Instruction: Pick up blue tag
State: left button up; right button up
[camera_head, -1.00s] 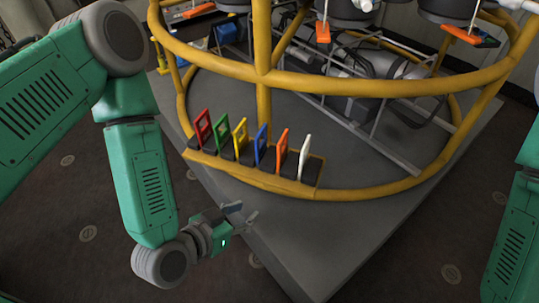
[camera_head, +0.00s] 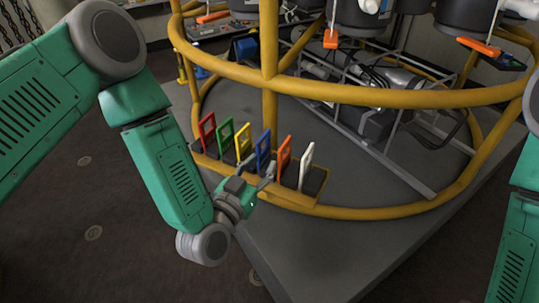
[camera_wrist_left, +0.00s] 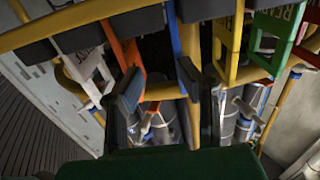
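The blue tag (camera_head: 262,153) stands upright in a slotted black rack, between the yellow tag (camera_head: 243,141) and the orange tag (camera_head: 284,156). My left gripper (camera_head: 256,174) is just in front of and below it, with its fingers apart. In the left wrist view, the blue tag (camera_wrist_left: 175,32) is a narrow strip beyond the open fingers of the left gripper (camera_wrist_left: 160,88), in line with the gap between them. The fingers look empty. I cannot tell whether either finger touches a tag. My right gripper is out of view; only part of the right arm shows.
The red (camera_head: 207,131), green (camera_head: 225,137) and white (camera_head: 306,166) tags stand in the same rack. The rack is on a yellow tubular frame (camera_head: 380,212) whose rails and post surround it. The grey platform (camera_head: 300,250) in front is clear.

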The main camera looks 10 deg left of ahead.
aim_at(261, 152)
pick_arm(q)
jog(key=w, duration=0.1)
jog(key=w+a+b, duration=0.1)
jog(key=w, duration=0.1)
jog(key=w+a, duration=0.1)
jog(key=shift+w+f+b, duration=0.3)
jog(key=shift+f+b, duration=0.1)
jog(key=shift+w+d, duration=0.15)
jog(key=shift+w, duration=0.1)
jog(key=shift+d+r, duration=0.15)
jog(key=shift+d, duration=0.75)
grip_shut()
jog(key=shift+a, duration=0.7)
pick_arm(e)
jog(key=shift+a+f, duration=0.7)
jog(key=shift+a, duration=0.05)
